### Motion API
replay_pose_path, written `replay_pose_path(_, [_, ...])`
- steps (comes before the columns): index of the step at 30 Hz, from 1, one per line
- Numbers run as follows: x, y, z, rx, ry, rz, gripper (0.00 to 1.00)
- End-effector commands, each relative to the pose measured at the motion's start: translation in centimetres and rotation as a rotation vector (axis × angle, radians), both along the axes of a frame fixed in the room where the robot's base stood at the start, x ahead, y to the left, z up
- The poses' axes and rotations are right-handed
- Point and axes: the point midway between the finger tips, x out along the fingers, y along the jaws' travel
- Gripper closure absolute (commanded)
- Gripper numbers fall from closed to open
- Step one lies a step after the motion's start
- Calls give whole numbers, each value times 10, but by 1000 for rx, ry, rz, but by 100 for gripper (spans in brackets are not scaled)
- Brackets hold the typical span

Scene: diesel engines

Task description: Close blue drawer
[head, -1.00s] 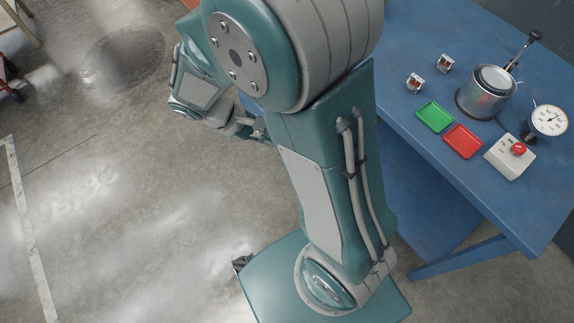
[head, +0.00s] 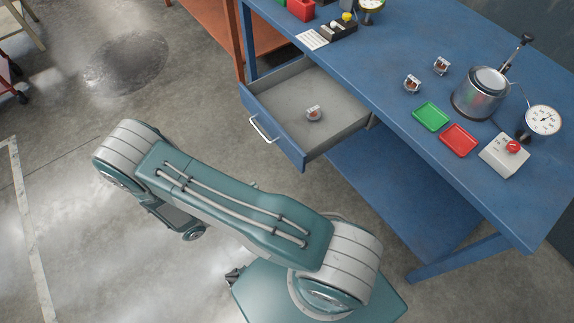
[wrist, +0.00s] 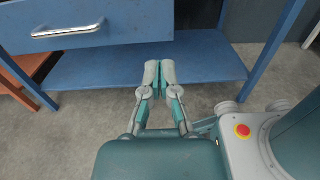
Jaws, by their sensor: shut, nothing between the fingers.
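The blue drawer (head: 272,126) stands pulled out from under the blue table in the head view. A small metal part (head: 314,114) lies on its grey floor. The drawer's silver handle (head: 263,130) is on its front face. In the wrist view the drawer front (wrist: 125,22) fills the upper left, with the handle (wrist: 68,30) near the left edge. My gripper (wrist: 158,66) is shut and empty, below and to the right of the handle and apart from the drawer front. In the head view my arm hides the gripper.
The blue table (head: 400,70) holds a green tray (head: 431,116), a red tray (head: 459,140), a metal pot (head: 480,95), a dial gauge (head: 543,120) and a switch box (head: 503,155). A blue lower shelf (wrist: 90,68) lies under the drawer. The floor left of the drawer is clear.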

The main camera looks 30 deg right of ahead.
Motion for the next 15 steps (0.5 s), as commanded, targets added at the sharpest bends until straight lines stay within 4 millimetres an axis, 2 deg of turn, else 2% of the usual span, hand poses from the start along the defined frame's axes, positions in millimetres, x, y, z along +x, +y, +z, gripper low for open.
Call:
replay_pose_path(4, [-1,-4,-4,-13,12,15,100])
replay_pose_path(7, [0,-16,-4,-12,11,12,100])
replay_pose_path(15, [1,-64,-3,-13,11,8,100])
